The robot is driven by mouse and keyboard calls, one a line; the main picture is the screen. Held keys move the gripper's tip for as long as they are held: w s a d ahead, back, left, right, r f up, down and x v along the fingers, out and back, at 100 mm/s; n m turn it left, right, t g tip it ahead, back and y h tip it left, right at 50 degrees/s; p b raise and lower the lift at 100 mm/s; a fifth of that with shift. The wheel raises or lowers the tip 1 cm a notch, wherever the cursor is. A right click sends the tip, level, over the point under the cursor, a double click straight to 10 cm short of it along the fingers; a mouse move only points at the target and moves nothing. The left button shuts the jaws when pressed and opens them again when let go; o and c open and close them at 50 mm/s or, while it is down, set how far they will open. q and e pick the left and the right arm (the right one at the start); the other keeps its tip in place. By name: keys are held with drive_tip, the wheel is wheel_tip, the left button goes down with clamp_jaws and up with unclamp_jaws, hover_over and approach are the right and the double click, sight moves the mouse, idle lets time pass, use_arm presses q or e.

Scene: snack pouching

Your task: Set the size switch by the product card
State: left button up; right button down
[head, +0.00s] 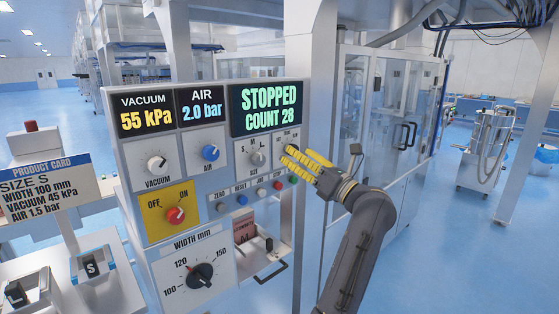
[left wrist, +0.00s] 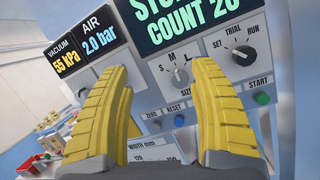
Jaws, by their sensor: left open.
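The product card (head: 42,180) at the left of the head view reads SIZE S, WIDTH 100 mm, VACUUM 45 kPa, AIR 1.5 bar. The size switch (head: 258,158) is a grey knob below the display, marked S, M, L. It also shows in the left wrist view (left wrist: 182,76), partly behind the right-hand finger; I cannot tell its setting for sure. My left gripper (head: 291,154) has yellow fingers, open and empty, to the right of the size switch in the head view, in front of the SET/TRIAL/RUN switch (left wrist: 243,55). My right gripper is out of view.
The panel also has a vacuum knob (head: 157,164), a blue air knob (head: 210,152), a red off/on switch (head: 175,215) and a width dial (head: 200,275). A button row (head: 241,200) runs below the size switch. The display (head: 267,108) reads STOPPED, COUNT 28.

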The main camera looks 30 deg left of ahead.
sight(261, 161)
use_arm(q)
wheel_tip(261, 161, down, 6)
drive_tip(key=n+h, duration=0.2)
drive_tip(key=h, duration=0.1)
drive_tip(key=shift+g, duration=0.3)
drive_tip(key=x, duration=1.7)
drive_tip(key=shift+w+a+f, duration=0.1)
drive_tip(key=shift+w+a, duration=0.05)
drive_tip(key=shift+a, duration=0.2)
clamp_jaws()
